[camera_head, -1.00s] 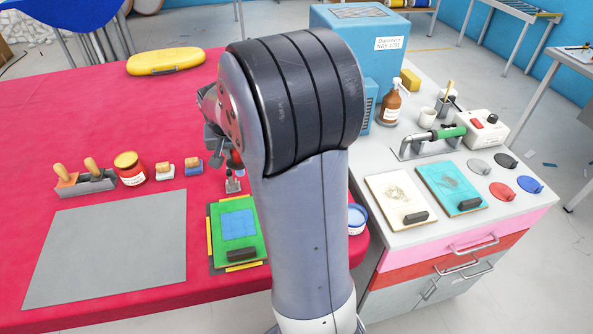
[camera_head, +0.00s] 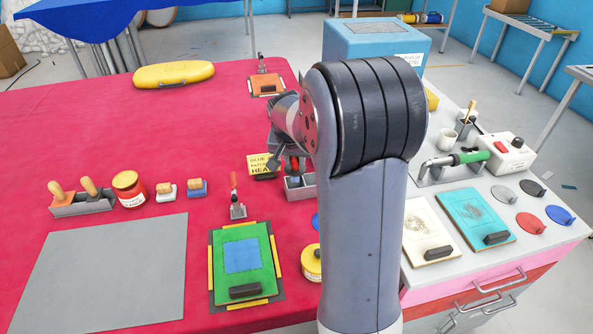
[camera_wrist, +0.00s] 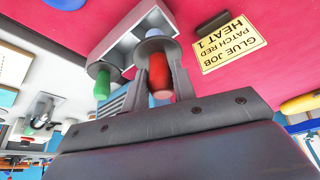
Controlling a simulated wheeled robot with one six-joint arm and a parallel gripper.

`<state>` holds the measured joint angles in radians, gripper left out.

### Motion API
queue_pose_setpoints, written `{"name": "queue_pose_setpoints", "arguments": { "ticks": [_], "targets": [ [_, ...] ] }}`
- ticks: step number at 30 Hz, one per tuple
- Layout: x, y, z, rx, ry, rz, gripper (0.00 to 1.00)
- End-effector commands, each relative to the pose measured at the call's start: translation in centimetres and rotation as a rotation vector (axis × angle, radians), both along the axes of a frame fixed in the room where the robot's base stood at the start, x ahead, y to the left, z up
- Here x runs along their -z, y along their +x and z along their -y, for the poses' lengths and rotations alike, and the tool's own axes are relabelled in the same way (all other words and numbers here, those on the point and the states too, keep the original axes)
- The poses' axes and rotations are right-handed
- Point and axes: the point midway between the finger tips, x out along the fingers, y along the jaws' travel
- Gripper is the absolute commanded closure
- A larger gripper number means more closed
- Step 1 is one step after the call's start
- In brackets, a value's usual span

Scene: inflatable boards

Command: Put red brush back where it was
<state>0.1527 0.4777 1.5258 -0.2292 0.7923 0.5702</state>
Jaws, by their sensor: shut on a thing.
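My gripper (camera_wrist: 162,78) is shut on the red brush (camera_wrist: 160,77), whose red handle and grey collar show between the fingers in the wrist view. In the head view the red brush (camera_head: 295,165) is upright above the grey brush holder (camera_head: 300,193), partly hidden by my arm. The holder (camera_wrist: 126,50) also shows in the wrist view, right by the brush's collar. I cannot tell whether the brush is seated in it or just above it. A green-handled brush (camera_wrist: 102,83) stands in the holder, and a blue part shows behind the red handle.
A yellow sign (camera_head: 262,166) reading glue, patch and heat stands left of the holder. A red-handled tool (camera_head: 236,200), a green board (camera_head: 241,262) and a yellow-lidded pot (camera_head: 311,262) are nearer. The grey mat (camera_head: 110,270) is clear.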

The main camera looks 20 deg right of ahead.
Motion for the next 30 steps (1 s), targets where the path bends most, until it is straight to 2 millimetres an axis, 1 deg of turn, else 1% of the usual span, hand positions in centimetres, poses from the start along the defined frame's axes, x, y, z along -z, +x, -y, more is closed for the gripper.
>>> {"name": "queue_pose_setpoints", "arguments": {
  "ticks": [6, 9, 17, 27, 28, 30],
  "targets": [
    [3.0, 0.0, 0.0, -0.001, 0.0, -0.003, 0.93],
    [3.7, 0.0, 0.0, -0.001, 0.0, 0.0, 0.93],
    [3.8, 0.0, 0.0, 0.0, 0.0, 0.001, 0.93],
    [4.9, 0.0, 0.0, 0.0, 0.0, 0.001, 0.93],
    [4.8, 0.0, 0.0, 0.0, 0.0, 0.001, 0.72],
    [4.7, 0.0, 0.0, 0.0, 0.0, 0.001, 0.66]
  ]
}}
